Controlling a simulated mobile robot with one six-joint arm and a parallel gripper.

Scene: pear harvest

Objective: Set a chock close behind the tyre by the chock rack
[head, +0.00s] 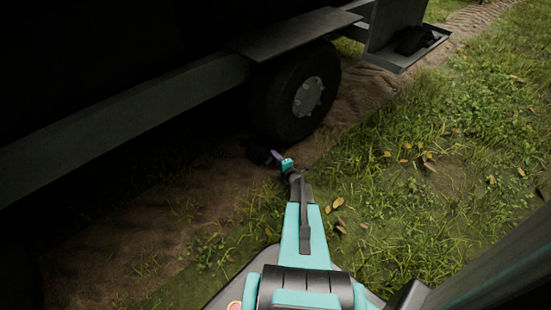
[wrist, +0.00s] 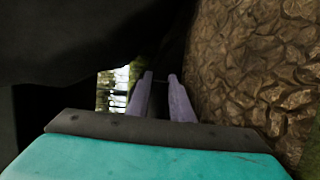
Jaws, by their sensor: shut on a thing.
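The dark tyre (head: 297,95) with a grey hub stands under the trailer in the head view. My gripper (head: 274,154) is low by the near side of the tyre's foot. It is shut on a black chock (head: 257,151), which shows only as a dark shape in shadow close to the tyre. Whether chock and tyre touch cannot be told. In the wrist view the two pale fingers of my gripper (wrist: 160,80) reach into darkness, and the chock's outline is unclear. The chock rack (head: 402,62) hangs beyond the tyre, with a black chock (head: 412,40) in it.
The trailer's grey side rail (head: 150,108) and fender plate (head: 295,33) overhang the tyre and the space left of my gripper. Bare soil (head: 130,220) runs along the wheel track. Open grass with scattered leaves (head: 428,160) lies to the right.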

